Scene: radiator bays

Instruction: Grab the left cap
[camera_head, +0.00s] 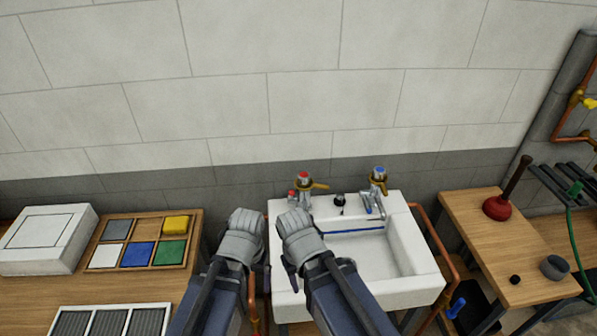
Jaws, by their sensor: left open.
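A tap with a red cap (304,175) and a brass lever stands at the back left of the white sink (425,268). A tap with a blue cap (379,171) stands at the back right. A small red piece (292,196) sits low beside the left tap. My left gripper (246,222) is open, just left of the sink and apart from the red cap. My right gripper (294,222) is beside it, over the sink's left side, below the red cap in the picture. Its jaws are hard to make out. My grippers and arms hide part of the sink's left side.
A wooden tray (198,228) with coloured squares and a white box (45,240) are on the left bench. A red plunger (498,207) and a grey cup (554,267) stand on the right table. Copper pipes (440,245) run beside the sink.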

